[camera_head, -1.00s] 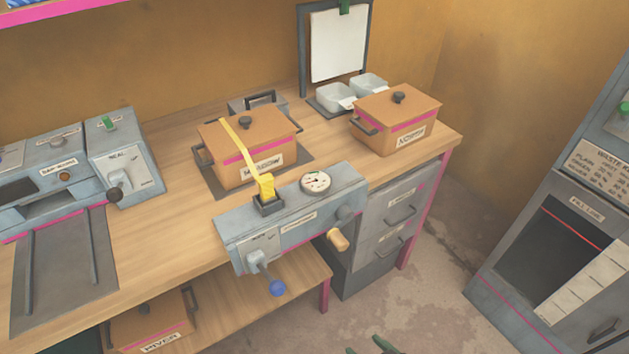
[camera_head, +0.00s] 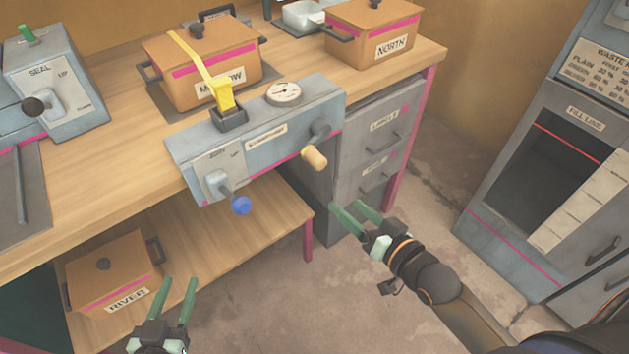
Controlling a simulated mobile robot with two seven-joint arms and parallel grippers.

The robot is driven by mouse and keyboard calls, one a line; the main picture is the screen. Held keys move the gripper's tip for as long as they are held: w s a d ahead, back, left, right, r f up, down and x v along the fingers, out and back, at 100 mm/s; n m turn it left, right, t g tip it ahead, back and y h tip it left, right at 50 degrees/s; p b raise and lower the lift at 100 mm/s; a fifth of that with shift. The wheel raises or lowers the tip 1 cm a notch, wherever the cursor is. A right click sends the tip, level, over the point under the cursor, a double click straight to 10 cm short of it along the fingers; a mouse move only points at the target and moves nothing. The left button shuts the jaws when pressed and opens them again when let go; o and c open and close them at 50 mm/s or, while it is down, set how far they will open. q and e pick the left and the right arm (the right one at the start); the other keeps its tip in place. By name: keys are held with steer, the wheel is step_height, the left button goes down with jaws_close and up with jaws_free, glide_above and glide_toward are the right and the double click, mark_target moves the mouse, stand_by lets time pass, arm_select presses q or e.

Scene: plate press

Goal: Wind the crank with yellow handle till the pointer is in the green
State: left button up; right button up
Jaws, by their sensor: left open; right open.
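The crank's yellow handle (camera_head: 314,157) sticks out from the lower right front of the grey-blue tensioner box (camera_head: 265,135) at the bench edge. A round white gauge (camera_head: 284,93) sits on top of the box; its pointer and any green zone are too small to read. A yellow strap (camera_head: 200,62) runs from the box over the middle orange crate. My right gripper (camera_head: 350,206) is open and empty, below and right of the handle, apart from it. My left gripper (camera_head: 178,290) is open and empty at the lower left, in front of the low shelf.
A lever with a blue knob (camera_head: 241,205) hangs from the box's left front. Drawers (camera_head: 385,128) stand right of the handle. The RIVER crate (camera_head: 110,265) is on the lower shelf, the NORTH crate (camera_head: 372,35) on the bench. A grey cabinet (camera_head: 540,150) stands far right.

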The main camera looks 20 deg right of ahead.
mark_target(312, 158)
steer(key=w+a+b, duration=0.1)
steer(key=w+b, duration=0.1)
steer(key=w, duration=0.2)
steer(key=w+a+r+m+t+y+b, duration=0.1)
steer(key=w+b, duration=0.1)
steer(key=w, duration=0.2)
steer(key=w+a+r+t+b, duration=0.1)
steer(key=w+b, duration=0.1)
steer(key=w, duration=0.2)
steer(key=shift+w+a+r+y+b, duration=0.2)
steer(key=shift+a+r+y+b, duration=0.05)
steer(key=shift+a+y+b, duration=0.1)
steer(key=shift+w+a, duration=0.15)
steer(key=shift+w, duration=0.45)
arm_select(q)
step_height(312, 158, up, 14)
steer(key=d+m+t+h, duration=0.2)
steer(key=m+t+h, duration=0.2)
steer(key=t, duration=0.3)
steer(key=shift+s+f+h, duration=0.2)
steer(key=shift+s+h, duration=0.15)
steer(key=shift+h, duration=0.05)
arm_select(e)
jaws_close()
